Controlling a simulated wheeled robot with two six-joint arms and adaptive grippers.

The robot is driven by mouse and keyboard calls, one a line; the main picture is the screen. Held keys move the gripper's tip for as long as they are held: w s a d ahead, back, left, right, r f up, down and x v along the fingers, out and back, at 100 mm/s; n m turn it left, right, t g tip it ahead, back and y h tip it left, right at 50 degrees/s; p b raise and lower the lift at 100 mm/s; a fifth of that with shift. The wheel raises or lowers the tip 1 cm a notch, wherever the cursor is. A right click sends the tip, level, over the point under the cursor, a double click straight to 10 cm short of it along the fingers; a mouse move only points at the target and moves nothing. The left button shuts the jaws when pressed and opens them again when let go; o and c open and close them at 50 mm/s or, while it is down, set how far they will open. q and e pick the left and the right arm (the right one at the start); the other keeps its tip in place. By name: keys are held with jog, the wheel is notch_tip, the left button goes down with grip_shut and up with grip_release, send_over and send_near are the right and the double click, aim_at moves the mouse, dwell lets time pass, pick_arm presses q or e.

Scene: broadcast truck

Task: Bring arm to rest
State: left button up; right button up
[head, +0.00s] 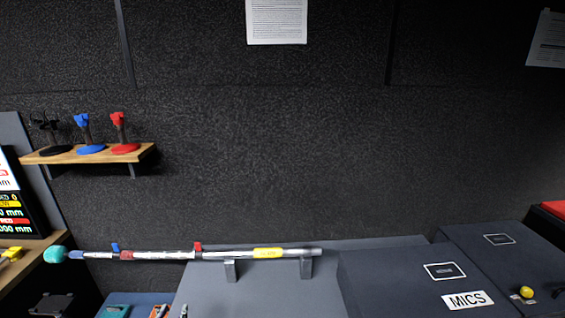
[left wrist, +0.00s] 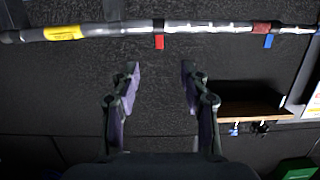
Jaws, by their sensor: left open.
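My left gripper (left wrist: 161,75) shows in the left wrist view. Its two purple-lined fingers are spread apart with nothing between them. A long silver boom pole (left wrist: 205,27) crosses the top of that view, beyond the fingertips and apart from them. In the head view the boom pole (head: 225,254) lies nearly level across two grey supports (head: 306,268). It has a teal end (head: 54,254), a yellow band (head: 268,253), and red and blue levers. No gripper can be made out in the head view, and my right gripper is in neither view.
A wooden wall shelf (head: 60,156) at left holds black, blue and red stands. A dark case marked MICS (head: 400,275) is at lower right, beside another dark case (head: 520,262) with a yellow ball (head: 526,292). The grey counter (head: 265,295) is clear in front. The dark wall above is bare except for papers.

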pick_arm(q)
jog(key=s+d+m+g, duration=0.1)
jog(key=s+d+g, duration=0.25)
jog(key=s, duration=0.45)
jog(key=s+d+r+g, duration=0.1)
jog(key=s+d+g, duration=0.1)
jog(key=s+g, duration=0.4)
jog(key=s+d+m+g, duration=0.1)
jog(key=s+d+g, duration=0.15)
jog(key=s, duration=0.65)
jog(key=s+a+f+g+b, duration=0.1)
jog(key=a+f, duration=0.1)
jog(key=f, duration=1.1)
jog(key=s+a+f, duration=0.1)
jog(key=f, duration=1.3)
jog(key=s+a+f+g, duration=0.1)
jog(key=s+f, duration=1.6)
jog(key=s, duration=0.1)
jog(key=shift+s+a+f+n+b, duration=0.15)
jog(key=shift+s+f+n+b, duration=0.05)
jog(key=shift+s+n+b, duration=0.2)
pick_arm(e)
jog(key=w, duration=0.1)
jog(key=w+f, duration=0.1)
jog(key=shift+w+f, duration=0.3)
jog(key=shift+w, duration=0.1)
